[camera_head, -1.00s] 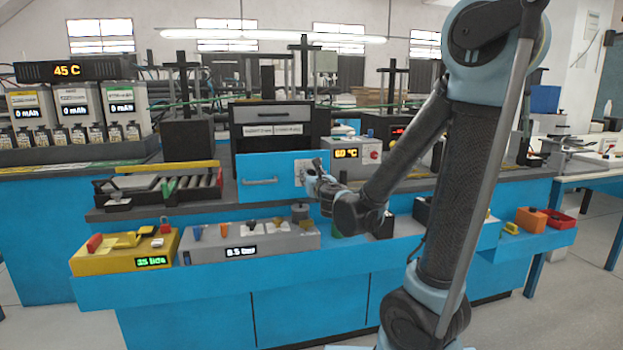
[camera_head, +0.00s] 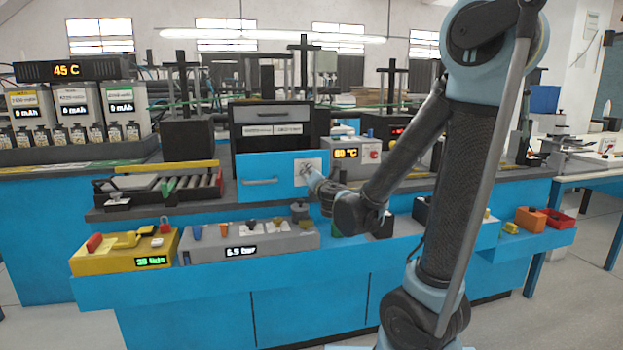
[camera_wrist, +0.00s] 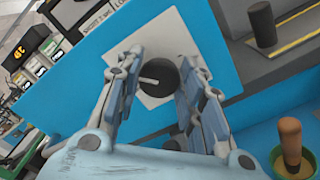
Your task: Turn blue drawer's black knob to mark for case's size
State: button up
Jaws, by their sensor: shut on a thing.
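The blue drawer (camera_head: 245,178) has a light handle and a white plate (camera_head: 314,165) at its right end; the drawer front also shows in the wrist view (camera_wrist: 70,112). The round black knob (camera_wrist: 160,77) sits on the white plate (camera_wrist: 180,42) with a light pointer line running toward the left in the picture. My gripper (camera_wrist: 155,92) reaches the plate, with a finger on each side of the knob, shut on it. Marks on the plate cannot be read. The case cannot be made out.
A grey box with small levers (camera_head: 250,238) and a yellow box (camera_head: 125,250) stand on the ledge below the drawer. A grey instrument (camera_head: 345,152) stands right of it. In the wrist view a wooden-handled tool (camera_wrist: 290,140) stands in a green cup at lower right.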

jog(key=shift+d+m, duration=0.15)
jog(key=shift+m, duration=1.05)
jog(key=o, duration=1.1)
jog(key=shift+f, duration=0.1)
jog(key=shift+c, duration=0.2)
jog(key=shift+s, duration=0.1)
jog(key=v, duration=1.1)
jog(key=shift+s, duration=0.25)
jog(key=shift+d, duration=0.15)
